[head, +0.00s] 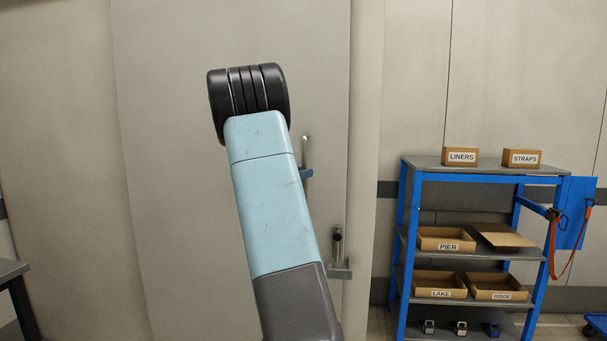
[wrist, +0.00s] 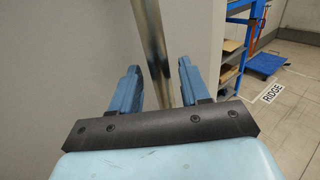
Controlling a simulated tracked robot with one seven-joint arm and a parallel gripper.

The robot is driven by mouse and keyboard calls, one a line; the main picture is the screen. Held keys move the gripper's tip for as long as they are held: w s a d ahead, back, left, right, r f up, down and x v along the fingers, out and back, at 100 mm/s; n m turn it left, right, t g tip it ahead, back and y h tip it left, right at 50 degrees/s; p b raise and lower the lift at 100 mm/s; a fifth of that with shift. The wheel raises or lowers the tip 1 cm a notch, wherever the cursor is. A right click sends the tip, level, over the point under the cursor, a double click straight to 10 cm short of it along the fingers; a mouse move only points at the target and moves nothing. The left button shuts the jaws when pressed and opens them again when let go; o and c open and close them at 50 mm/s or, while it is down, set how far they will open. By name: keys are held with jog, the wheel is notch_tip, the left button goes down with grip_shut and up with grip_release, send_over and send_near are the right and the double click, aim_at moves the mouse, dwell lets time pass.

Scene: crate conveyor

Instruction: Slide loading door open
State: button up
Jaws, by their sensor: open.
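The loading door (head: 170,150) is a tall, plain grey panel filling the middle of the head view, with my arm in front of it. Its handle is an upright metal bar (head: 304,150) near the door's right side, partly hidden by my arm. In the wrist view the bar (wrist: 153,45) runs down between the two blue fingers of my gripper (wrist: 158,88). The fingers are open, one on each side of the bar, with gaps visible. In the head view only a small blue part of my gripper (head: 306,173) shows beside the bar.
A metal latch or bracket (head: 339,250) sits low at the door's right edge. A blue shelf rack (head: 486,177) with labelled boxes stands to the right. A dark table (head: 14,269) is at the lower left.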

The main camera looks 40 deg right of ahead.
jog(key=shift+d, duration=0.85)
grip_shut()
